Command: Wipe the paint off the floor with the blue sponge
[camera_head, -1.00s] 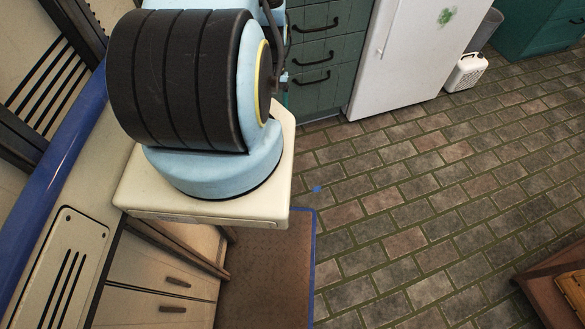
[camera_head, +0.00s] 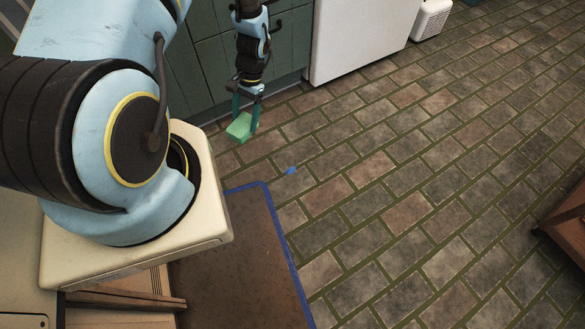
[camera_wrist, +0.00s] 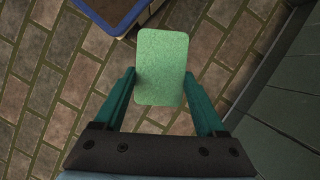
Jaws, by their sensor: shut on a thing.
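My gripper (camera_head: 246,108) is shut on a sponge (camera_head: 239,127), which looks green rather than blue. The gripper hangs from the arm in front of the green cabinets, with the sponge above the floor. In the wrist view the sponge (camera_wrist: 162,55) sits between my two teal fingers, with floor bricks around it. A small blue paint spot (camera_head: 291,170) lies on the brick floor, to the right of and below the sponge in the head view. The spot does not show in the wrist view, and the sponge is apart from it in the head view.
A brown surface with a blue edge (camera_head: 264,186) lies just below the spot. Green cabinets (camera_head: 210,65) and a white appliance (camera_head: 358,40) stand behind. A white jug (camera_head: 431,20) is at the back, and a wooden piece (camera_head: 567,222) at the right edge. The middle floor is clear.

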